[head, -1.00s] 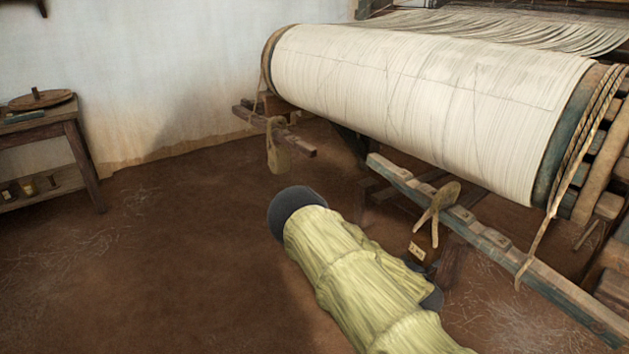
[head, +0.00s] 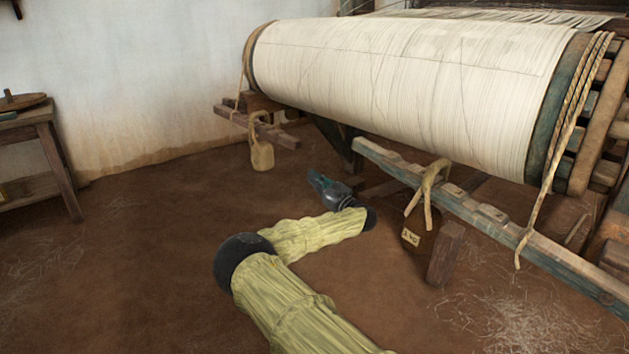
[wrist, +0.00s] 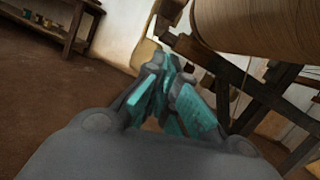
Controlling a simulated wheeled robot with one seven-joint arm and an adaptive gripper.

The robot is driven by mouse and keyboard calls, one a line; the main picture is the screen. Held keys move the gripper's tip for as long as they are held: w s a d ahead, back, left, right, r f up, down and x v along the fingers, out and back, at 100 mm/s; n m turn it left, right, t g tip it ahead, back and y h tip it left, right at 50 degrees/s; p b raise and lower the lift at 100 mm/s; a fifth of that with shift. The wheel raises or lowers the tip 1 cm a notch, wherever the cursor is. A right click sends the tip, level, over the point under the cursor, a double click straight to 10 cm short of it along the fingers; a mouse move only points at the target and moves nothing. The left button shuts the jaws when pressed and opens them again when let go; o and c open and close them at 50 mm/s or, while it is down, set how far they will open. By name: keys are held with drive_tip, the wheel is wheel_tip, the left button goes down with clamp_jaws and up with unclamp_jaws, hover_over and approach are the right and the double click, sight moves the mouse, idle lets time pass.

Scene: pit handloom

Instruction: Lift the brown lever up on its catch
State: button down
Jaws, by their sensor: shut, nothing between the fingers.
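The brown lever (head: 258,125) is a wooden bar sticking out low beneath the left end of the cloth roll. A tan weight (head: 262,154) hangs from it by a loop. In the wrist view, the lever (wrist: 203,53) appears as a brown bar just beyond and to the right of my fingertips. My gripper (head: 314,178) is shut and empty, low over the floor, to the right of and below the lever in the head view. In the wrist view, its teal-padded fingers (wrist: 170,62) are together and appear apart from the lever. I cannot make out the catch.
The large cloth roll (head: 410,85) overhangs the area. A notched bluish-wood bar (head: 480,213) with a tagged brown weight (head: 418,235) lies right of my arm. A dark loom post (head: 338,140) stands behind my gripper. Floor (head: 150,240) on the left is clear.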

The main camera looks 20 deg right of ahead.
drive_tip(key=w+a+r+b, duration=0.3)
drive_tip(key=w+r+b, duration=0.2)
drive_tip(key=w, duration=0.1)
drive_tip(key=shift+w+a+r, duration=0.25)
drive_tip(key=shift+w+r, duration=0.05)
drive_tip(key=shift+r, duration=0.05)
idle(0.5)
